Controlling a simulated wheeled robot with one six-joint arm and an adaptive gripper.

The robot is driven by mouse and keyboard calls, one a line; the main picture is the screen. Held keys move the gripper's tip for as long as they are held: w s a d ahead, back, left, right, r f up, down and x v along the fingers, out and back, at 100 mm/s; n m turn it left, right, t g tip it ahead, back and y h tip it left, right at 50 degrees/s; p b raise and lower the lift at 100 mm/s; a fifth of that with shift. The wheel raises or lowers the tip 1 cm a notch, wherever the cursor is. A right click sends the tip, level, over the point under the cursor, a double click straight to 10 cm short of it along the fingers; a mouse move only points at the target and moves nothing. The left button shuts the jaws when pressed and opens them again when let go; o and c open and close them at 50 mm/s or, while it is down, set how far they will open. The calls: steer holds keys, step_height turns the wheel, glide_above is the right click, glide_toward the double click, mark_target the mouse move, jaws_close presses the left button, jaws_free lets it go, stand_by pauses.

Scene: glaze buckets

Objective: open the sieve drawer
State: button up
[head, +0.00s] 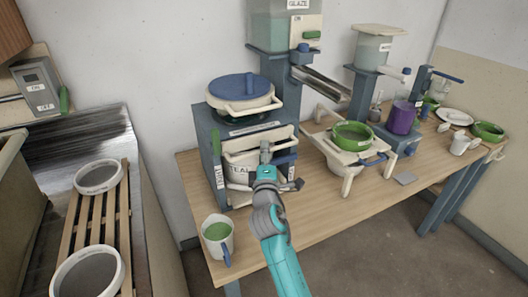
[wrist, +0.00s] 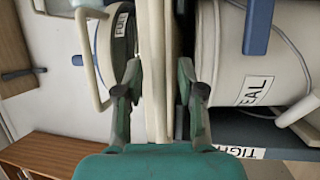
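The blue-grey cabinet (head: 212,150) stands at the left end of the wooden table. Under its top is a cream drawer front (head: 238,145) with a bar; it looks pushed in. A cream bucket labelled TEAL (head: 239,172) sits below and shows at right in the wrist view (wrist: 285,60). My gripper (head: 265,150) is at the cabinet's front. In the wrist view my gripper (wrist: 160,85) has its fingers apart, one either side of a cream bar (wrist: 155,60). I see a gap at the right finger; whether the left one touches I cannot tell. My gripper partly hides the drawer front.
A round cream pot with a blue lid (head: 238,87) stands on the cabinet. A cup of green glaze (head: 217,237) stands near the table's front left. A green sieve (head: 352,134) on a cream stand is to the right. A slatted rack (head: 97,214) is at left.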

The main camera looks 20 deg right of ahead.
steer(key=shift+w+d+r, duration=0.1)
steer(key=shift+w, duration=0.15)
jaws_close()
steer(key=shift+s, duration=0.1)
